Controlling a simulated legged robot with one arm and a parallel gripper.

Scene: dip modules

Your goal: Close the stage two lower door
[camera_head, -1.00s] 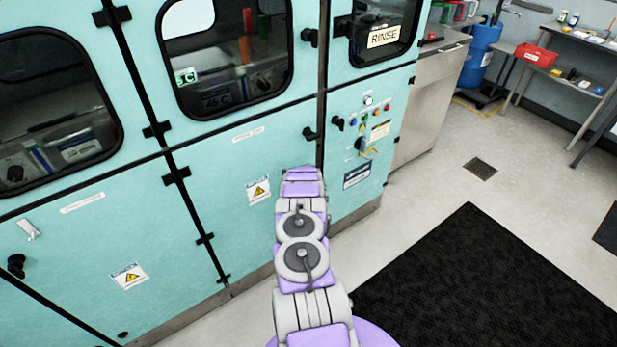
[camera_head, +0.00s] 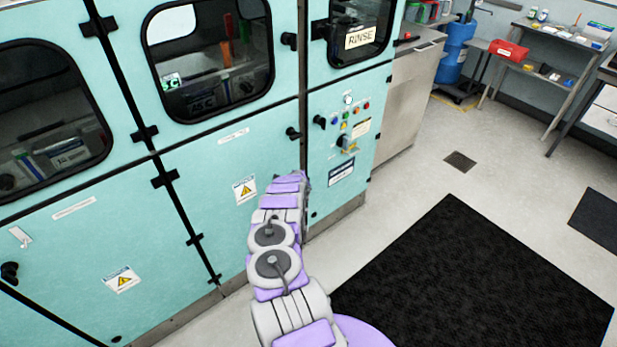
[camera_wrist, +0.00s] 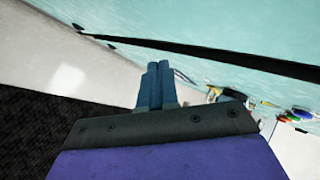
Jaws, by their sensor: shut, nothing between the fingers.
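The lower door of the middle machine section (camera_head: 215,170) is a teal panel with a small label and a yellow warning sticker, below a black-framed window. Its label is too small to read surely. It looks flush or nearly flush with the machine front; my arm hides part of its right edge. A black knob handle (camera_head: 292,133) sits at its upper right. My arm reaches to that lower right edge, and my gripper's tips are hidden in the head view. In the wrist view, my gripper (camera_wrist: 158,68) is shut and empty, near the teal front and a dark seam.
A control panel (camera_head: 345,125) with buttons and knobs stands right of the door. A black mat (camera_head: 470,280) lies on open floor at the right. A bench with a red bin (camera_head: 508,51) and a blue drum (camera_head: 453,55) are at the back right.

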